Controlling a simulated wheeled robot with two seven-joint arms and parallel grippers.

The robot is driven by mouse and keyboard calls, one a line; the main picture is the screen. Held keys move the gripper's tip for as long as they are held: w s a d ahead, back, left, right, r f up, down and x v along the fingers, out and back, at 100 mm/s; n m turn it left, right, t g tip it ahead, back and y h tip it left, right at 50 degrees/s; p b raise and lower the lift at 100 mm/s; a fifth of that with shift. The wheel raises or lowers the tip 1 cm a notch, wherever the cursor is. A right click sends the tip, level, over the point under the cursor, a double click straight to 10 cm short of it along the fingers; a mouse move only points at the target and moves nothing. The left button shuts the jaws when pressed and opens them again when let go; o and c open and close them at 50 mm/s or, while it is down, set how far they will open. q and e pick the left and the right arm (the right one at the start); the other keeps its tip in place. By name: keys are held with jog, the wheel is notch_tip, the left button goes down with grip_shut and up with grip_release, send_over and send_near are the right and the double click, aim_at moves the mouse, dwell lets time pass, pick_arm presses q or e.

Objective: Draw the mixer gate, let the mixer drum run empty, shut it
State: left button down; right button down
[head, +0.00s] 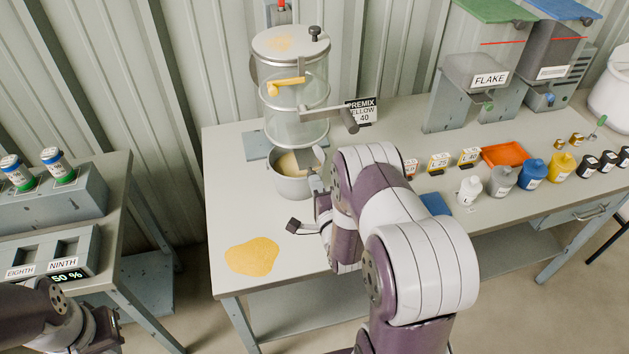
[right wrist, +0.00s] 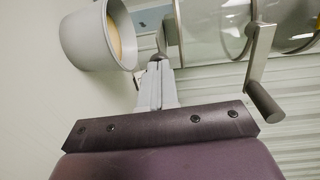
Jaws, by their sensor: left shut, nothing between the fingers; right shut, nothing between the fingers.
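The mixer drum (head: 297,112) is a clear upright cylinder with a lid and a yellow paddle inside. I see no heap of material through its wall. It also shows in the right wrist view (right wrist: 215,35). A crank handle (head: 348,118) sticks out at its right. A grey pot (head: 292,188) stands under the drum with tan-yellow material in it. My right gripper (head: 316,174) is shut and empty beside the pot's right rim, just below the drum. In the right wrist view its fingers (right wrist: 155,80) point between pot and drum. My left gripper (head: 108,325) is shut at lower left.
A yellow patch (head: 252,257) lies on the table's front left. A premix sign (head: 362,112) stands behind the crank. Several small bottles, an orange tray (head: 503,154) and hoppers (head: 478,80) are at right. A grey unit (head: 45,250) is on the left table.

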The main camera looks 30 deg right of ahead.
aim_at(312, 171)
jog(key=b+x, duration=0.2)
jog(key=x, duration=0.2)
jog(key=shift+w+d, duration=0.15)
jog(key=shift+r, duration=0.3)
